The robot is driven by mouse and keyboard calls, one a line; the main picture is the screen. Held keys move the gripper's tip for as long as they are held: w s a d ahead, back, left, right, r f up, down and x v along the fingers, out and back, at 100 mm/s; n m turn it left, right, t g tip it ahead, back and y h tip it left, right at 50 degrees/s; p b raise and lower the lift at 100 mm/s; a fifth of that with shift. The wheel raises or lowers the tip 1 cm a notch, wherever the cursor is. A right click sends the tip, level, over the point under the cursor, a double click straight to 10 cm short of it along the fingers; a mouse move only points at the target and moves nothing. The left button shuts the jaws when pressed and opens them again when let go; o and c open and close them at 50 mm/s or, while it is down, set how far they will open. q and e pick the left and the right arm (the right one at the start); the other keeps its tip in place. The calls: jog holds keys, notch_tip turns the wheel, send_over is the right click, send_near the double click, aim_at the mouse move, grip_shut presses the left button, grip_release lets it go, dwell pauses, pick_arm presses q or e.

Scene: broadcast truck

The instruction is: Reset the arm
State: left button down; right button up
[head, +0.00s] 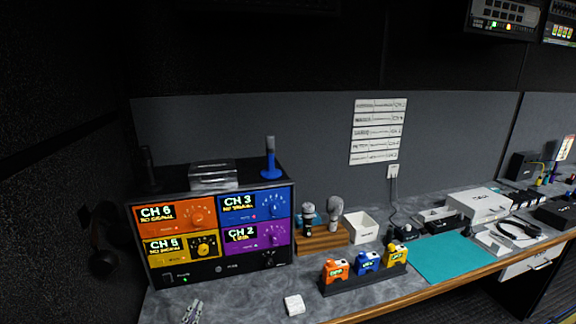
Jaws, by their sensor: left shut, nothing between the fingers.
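My left gripper (193,311) shows at the bottom edge of the head view, left of centre, as a small grey pair of fingers. It is shut and empty, in front of the channel receiver rack (217,227) at the left of the desk. Only its tip end shows; the rest of the arm is out of the picture. My right gripper is not in view.
A white block (294,305) lies on the grey desk right of my left gripper. Orange (336,271), blue (367,262) and yellow (397,255) packs stand in a dark holder. Microphones stand in a wooden block (321,238). A teal mat (453,258) lies right.

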pick_arm(q)
jog(key=s+a+f+n+g+y, duration=0.45)
jog(key=s+g, duration=0.25)
jog(key=s, duration=0.2)
jog(key=s+d+f+g+h, duration=0.1)
jog(key=s+d+g+h, duration=0.35)
jog(key=s, duration=1.05)
notch_tip(320, 180, down, 27)
jog(key=s+a+g+y, duration=0.1)
jog(key=s+a+g, duration=0.1)
jog(key=s+g, duration=0.15)
jog(key=s+a+f+n+g, duration=0.1)
jog(key=s+f, duration=1.5)
jog(key=s, duration=0.1)
jog(key=shift+s+f, duration=0.2)
jog(key=shift+f, duration=0.05)
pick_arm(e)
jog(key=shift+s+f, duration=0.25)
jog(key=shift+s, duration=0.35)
